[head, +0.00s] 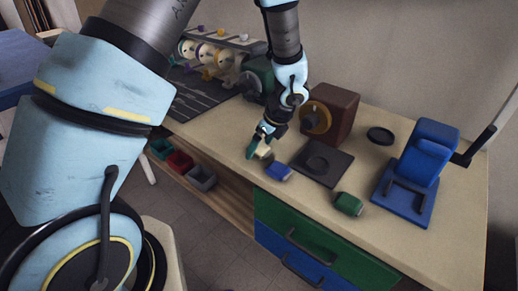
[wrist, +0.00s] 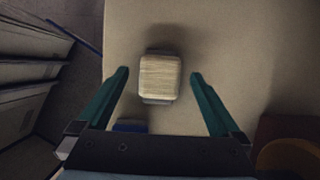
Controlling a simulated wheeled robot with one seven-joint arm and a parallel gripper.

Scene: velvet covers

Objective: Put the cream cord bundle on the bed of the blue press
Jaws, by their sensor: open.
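The cream cord bundle (wrist: 160,77) lies near the table's front edge, a small pale ribbed block. In the head view the cream bundle (head: 263,151) is partly hidden by my gripper (head: 257,146). In the wrist view my gripper (wrist: 160,80) is open, its green fingers on either side of the bundle with a gap on each side. The blue press (head: 421,160) stands at the right of the table. Its flat blue bed (head: 402,205) extends toward the front, with dark bars on it.
A blue bundle (head: 279,171) lies close to the cream one, and a green bundle (head: 348,204) further right. A dark square plate (head: 321,163), a brown box with a dial (head: 330,112) and a black disc (head: 380,136) stand between my gripper and the press. Bins (head: 181,163) hang below the front edge.

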